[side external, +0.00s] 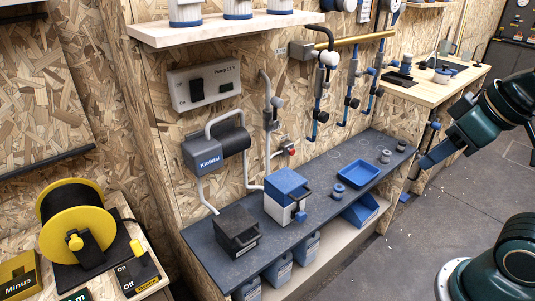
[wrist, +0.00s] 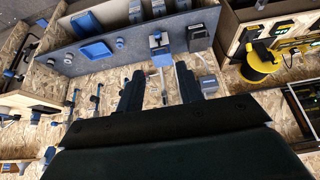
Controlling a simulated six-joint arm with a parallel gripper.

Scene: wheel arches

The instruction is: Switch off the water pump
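A grey-white panel labelled "Pump 12 V" (side external: 178,97) is on the chipboard wall at upper left in the side view. It has a dark switch (side external: 197,90) beside "On" and "Off" marks; its position is too small to tell. A smaller dark part sits to its right. Below hangs the blue and black pump (side external: 205,153) with grey pipes. My gripper (side external: 416,172) is at the right, well apart from the panel. In the wrist view its two dark fingers stand apart with nothing held between them (wrist: 158,82). I cannot make out the panel in the wrist view.
A dark shelf (side external: 325,212) below the pump carries a black box (side external: 238,230), a blue-white box (side external: 286,193) and a blue tray (side external: 359,173). Pipes and valves (side external: 322,95) line the wall. A yellow reel (side external: 75,217) and another On/Off box (side external: 137,273) are lower left. Grey floor lies open at right.

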